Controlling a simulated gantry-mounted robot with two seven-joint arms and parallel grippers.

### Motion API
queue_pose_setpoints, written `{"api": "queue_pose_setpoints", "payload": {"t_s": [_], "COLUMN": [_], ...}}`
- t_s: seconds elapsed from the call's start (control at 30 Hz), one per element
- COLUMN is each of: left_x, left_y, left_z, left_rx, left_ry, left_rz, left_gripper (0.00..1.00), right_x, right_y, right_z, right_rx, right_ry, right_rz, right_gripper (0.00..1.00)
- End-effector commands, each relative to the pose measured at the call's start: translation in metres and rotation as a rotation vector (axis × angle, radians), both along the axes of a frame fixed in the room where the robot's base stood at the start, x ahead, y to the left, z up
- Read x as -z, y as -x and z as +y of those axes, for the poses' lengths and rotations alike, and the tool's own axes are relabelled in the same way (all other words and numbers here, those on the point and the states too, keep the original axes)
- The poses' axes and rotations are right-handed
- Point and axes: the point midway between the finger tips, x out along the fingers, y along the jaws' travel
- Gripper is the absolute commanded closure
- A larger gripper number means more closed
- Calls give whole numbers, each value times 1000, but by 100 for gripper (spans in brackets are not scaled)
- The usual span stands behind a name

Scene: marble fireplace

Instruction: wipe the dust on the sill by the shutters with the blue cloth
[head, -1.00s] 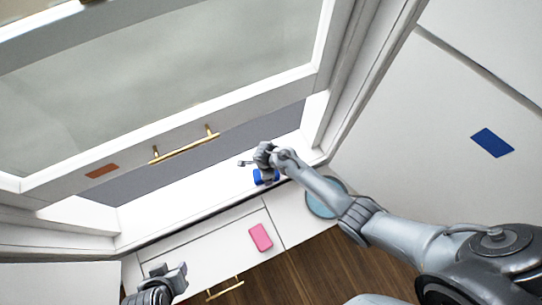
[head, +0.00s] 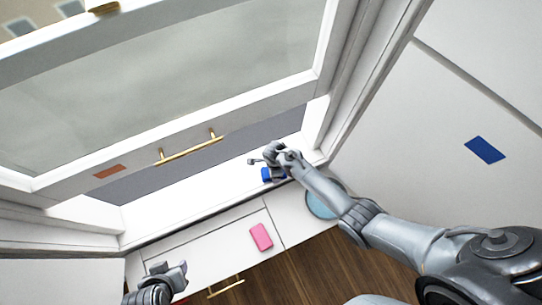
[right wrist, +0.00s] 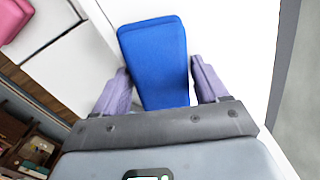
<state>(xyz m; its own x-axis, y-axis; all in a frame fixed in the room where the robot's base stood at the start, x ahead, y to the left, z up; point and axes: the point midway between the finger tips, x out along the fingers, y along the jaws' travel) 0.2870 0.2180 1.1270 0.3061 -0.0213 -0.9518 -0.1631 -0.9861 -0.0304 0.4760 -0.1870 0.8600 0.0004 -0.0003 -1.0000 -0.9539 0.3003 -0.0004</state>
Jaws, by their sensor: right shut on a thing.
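The blue cloth (head: 268,174) is a thick, pad-like block held by my right gripper (head: 270,160) over the right part of the white sill (head: 190,190). In the right wrist view the blue cloth (right wrist: 155,60) sits between the two purple fingers of my right gripper (right wrist: 160,85), which is shut on it. I cannot tell whether the cloth touches the sill. No dust can be made out on the sill. My left gripper (head: 170,269) is at the lower left over the white counter, away from the cloth; its finger gap is unclear.
A pink block (head: 261,236) lies on the white counter in front of the sill. A round light-blue object (head: 321,204) is partly hidden under my right arm. The window frame with a brass handle (head: 189,148) stands behind the sill. The sill left of my right gripper is clear.

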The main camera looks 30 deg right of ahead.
Motion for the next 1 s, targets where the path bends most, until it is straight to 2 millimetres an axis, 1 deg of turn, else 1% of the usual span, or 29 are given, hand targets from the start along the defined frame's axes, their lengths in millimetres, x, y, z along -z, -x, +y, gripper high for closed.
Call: {"api": "queue_pose_setpoints", "payload": {"t_s": [0.4,0.67,1.0], "left_x": [-11,-13,-22], "left_y": [0,0,0], "left_z": [0,1,2], "left_rx": [-2,4,7], "left_ry": [2,-7,-11], "left_rz": [0,0,-1], "left_gripper": [59,59,59], "right_x": [1,1,0], "right_y": [3,4,5], "right_z": [-28,-37,-62], "right_rx": [2,1,3], "right_ry": [1,1,2], "right_rz": [3,3,3], "right_gripper": [51,51,51]}}
